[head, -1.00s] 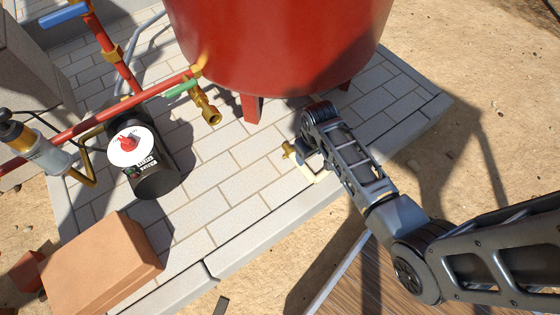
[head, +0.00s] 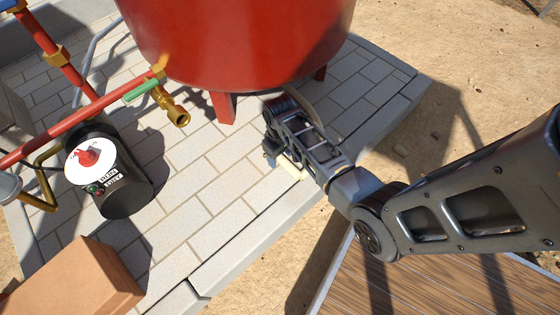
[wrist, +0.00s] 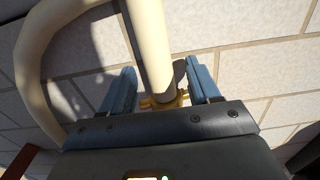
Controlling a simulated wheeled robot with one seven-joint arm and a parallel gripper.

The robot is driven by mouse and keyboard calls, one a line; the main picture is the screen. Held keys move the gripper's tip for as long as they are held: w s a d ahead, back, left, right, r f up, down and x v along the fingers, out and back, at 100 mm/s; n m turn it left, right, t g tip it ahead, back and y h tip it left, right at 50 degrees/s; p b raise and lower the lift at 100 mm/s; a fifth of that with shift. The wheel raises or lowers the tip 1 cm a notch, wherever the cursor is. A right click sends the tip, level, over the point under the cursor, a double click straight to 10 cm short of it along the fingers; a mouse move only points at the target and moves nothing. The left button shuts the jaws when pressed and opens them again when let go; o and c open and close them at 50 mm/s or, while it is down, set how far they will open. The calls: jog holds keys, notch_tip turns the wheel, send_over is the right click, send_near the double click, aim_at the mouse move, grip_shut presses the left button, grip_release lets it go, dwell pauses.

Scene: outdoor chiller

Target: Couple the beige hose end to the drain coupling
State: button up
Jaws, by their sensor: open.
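The drain coupling (head: 178,115) is a brass fitting with a green handle, hanging from the red pipe in front of the red tank. The beige hose (head: 290,168) shows as a short piece beside my gripper (head: 272,152), low over the pavers and right of the coupling, well apart from it. In the wrist view, the beige hose (wrist: 150,45) runs between the two blue fingers of my open gripper (wrist: 160,88). Gaps show on both sides of it. Its brass end (wrist: 170,101) with small lugs sits near the palm, partly hidden by the gripper body.
The red tank (head: 235,40) stands on legs close behind my gripper. A black pump (head: 125,185) with a white face and red knob stands at the left. A terracotta block (head: 75,280) lies at the lower left. The pavers (head: 195,210) between are clear.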

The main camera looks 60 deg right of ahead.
jog(key=shift+f, duration=0.3)
grip_shut()
dwell(0.4)
